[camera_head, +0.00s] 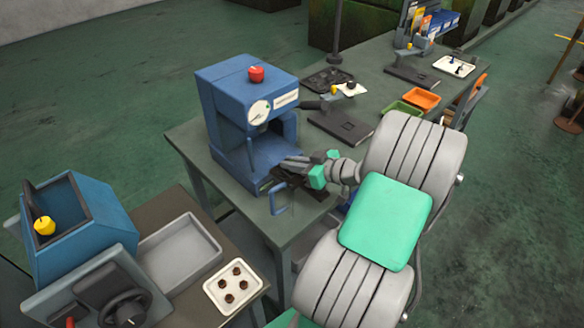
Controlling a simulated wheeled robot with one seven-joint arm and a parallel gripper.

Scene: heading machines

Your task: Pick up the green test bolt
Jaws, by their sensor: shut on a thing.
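My gripper (281,173) is at the front of the blue bench machine (226,108), low by its base and just above the blue loop handle (279,198). The jaws are dark and small in this view. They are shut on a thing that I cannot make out. I cannot pick out the green test bolt; the gripper and wrist cover much of the area in front of the machine. The mint-green blocks by the jaws are parts of my arm.
The machine stands on a grey bench (189,138) with a red knob on top. A white tray with several dark pieces (233,286) and a grey bin (180,252) are at lower left. Orange (421,98) and green (399,109) trays sit beyond my arm.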

